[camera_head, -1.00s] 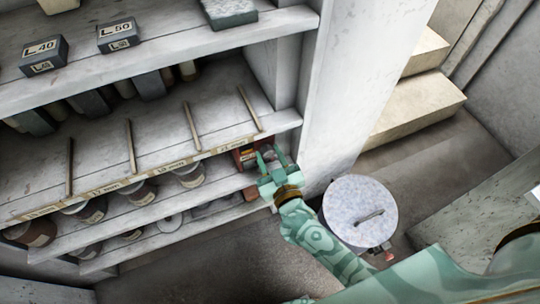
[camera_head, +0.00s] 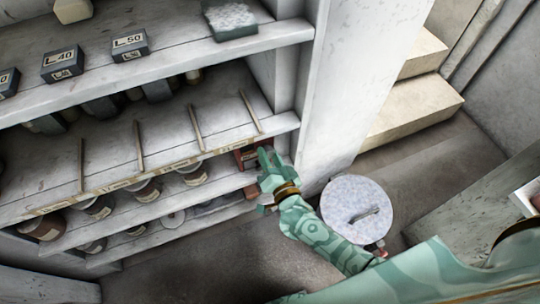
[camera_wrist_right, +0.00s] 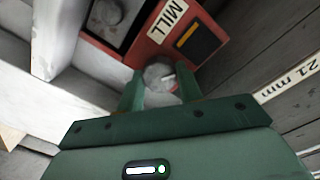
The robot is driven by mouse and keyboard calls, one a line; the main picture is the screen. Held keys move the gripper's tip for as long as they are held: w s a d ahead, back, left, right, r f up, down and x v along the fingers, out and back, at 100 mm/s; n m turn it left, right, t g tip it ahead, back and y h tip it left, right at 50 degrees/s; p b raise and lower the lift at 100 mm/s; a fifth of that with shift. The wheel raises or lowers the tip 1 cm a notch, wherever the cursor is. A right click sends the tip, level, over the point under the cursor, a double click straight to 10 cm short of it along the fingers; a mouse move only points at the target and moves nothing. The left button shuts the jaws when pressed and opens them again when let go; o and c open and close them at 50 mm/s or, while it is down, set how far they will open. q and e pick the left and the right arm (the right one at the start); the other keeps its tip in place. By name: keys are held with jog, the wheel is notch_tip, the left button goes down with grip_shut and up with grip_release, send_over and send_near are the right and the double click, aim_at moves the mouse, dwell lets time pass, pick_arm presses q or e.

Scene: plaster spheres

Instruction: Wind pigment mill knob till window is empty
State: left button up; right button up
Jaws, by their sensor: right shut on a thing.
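The red pigment mill (camera_head: 243,158) sits in the shelf bay beside the white post, partly hidden by my right gripper (camera_head: 268,160). In the right wrist view the mill's red face (camera_wrist_right: 150,52) carries a MILL label (camera_wrist_right: 167,20) and a dark window (camera_wrist_right: 197,44) with a yellow-orange band inside it. A round grey knob (camera_wrist_right: 158,74) with a pale mark is below the window. The right gripper's fingers (camera_wrist_right: 160,88) are shut on the knob, one on each side. My left gripper is not in view.
A shelf strip marked 21 mm (camera_wrist_right: 290,82) runs close to the right of the mill in the wrist view. A round speckled lid (camera_head: 357,208) with a handle stands on the floor near my right arm. Jars (camera_head: 192,174) sit left of the mill.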

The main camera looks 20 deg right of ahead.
jog(key=m, duration=0.7)
jog(key=shift+f, duration=0.1)
jog(key=m, duration=0.3)
jog(key=shift+f+y, duration=0.1)
jog(key=shift+y, duration=0.2)
jog(key=shift+s+m+b, duration=0.1)
jog(key=shift+m+b, duration=0.55)
jog(key=shift+m, duration=1.25)
jog(key=shift+d, duration=0.1)
jog(key=o, duration=1)
